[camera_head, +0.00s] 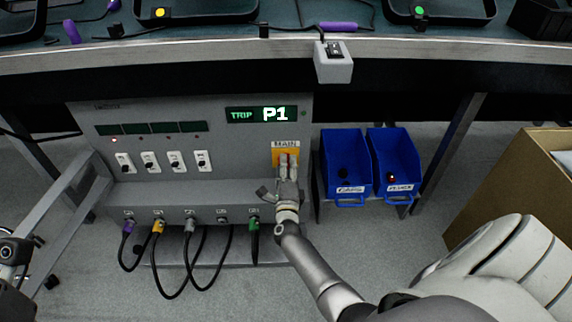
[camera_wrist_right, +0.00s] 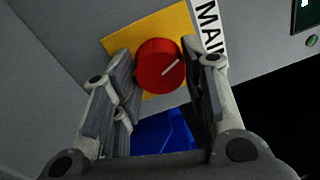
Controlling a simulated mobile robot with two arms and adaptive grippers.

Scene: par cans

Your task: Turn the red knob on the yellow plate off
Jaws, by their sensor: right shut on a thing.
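The red knob (camera_wrist_right: 158,66) sits on the yellow plate (camera_wrist_right: 122,40) in the right wrist view. Its white pointer line slants toward the upper right there. My right gripper (camera_wrist_right: 166,85) has one finger on each side of the knob and is shut on it. In the head view the yellow plate (camera_head: 278,158) is under the MAIN label (camera_head: 285,144) on the grey panel. My right gripper (camera_head: 287,168) covers most of the plate there, and the knob is largely hidden. My left gripper's fingers are not visible.
The panel display (camera_head: 262,114) reads TRIP P1. Several white switches (camera_head: 150,162) are to its left, with plugged cables (camera_head: 190,228) below. Blue bins (camera_head: 345,160) stand close to the right of the plate. The bench edge (camera_head: 200,51) overhangs above, and a cardboard box (camera_head: 510,185) is at right.

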